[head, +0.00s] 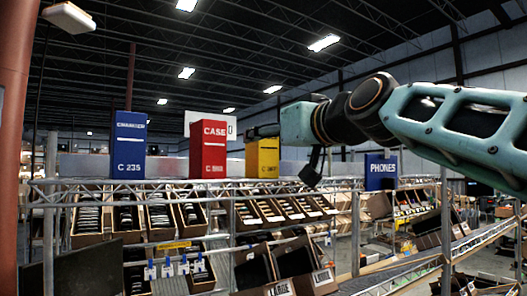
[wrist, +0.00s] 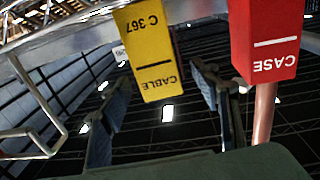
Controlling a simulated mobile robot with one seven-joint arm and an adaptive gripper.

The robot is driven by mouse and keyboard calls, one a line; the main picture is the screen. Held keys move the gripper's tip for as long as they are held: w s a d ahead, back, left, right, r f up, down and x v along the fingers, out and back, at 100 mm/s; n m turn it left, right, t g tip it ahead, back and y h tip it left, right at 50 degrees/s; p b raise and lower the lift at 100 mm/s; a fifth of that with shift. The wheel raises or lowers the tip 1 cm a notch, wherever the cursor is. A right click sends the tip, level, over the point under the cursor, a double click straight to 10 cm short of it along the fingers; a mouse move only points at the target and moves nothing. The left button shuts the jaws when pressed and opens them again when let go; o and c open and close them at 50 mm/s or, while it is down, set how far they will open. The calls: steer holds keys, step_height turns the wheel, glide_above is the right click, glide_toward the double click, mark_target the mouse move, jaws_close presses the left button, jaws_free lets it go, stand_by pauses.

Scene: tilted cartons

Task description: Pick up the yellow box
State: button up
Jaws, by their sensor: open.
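The yellow box (head: 265,160) is upright on the top of the rack, marked "C 367", to the right of the red box. My gripper (head: 262,131) is at its upper part in the head view and covers some of it. In the wrist view, which is upside down, the yellow box (wrist: 148,50) shows its "CABLE" face between my open fingers (wrist: 160,76). There is a gap between the box and the right finger. I cannot tell how deep the box is between the fingers. Nothing is held.
The red "CASE" box (head: 208,149) stands close on the left; it is also near the right finger in the wrist view (wrist: 267,40). A blue box (head: 129,145) stands further left, and a blue "PHONES" box (head: 381,172) to the right. Tilted cartons (head: 275,210) fill the rack below.

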steer(key=shift+p+x, duration=0.8)
steer(key=shift+x, duration=1.6)
steer(key=shift+d+f, duration=0.1)
steer(key=shift+f, duration=0.05)
steer(key=c, duration=1.3)
steer(key=shift+c, duration=0.4)
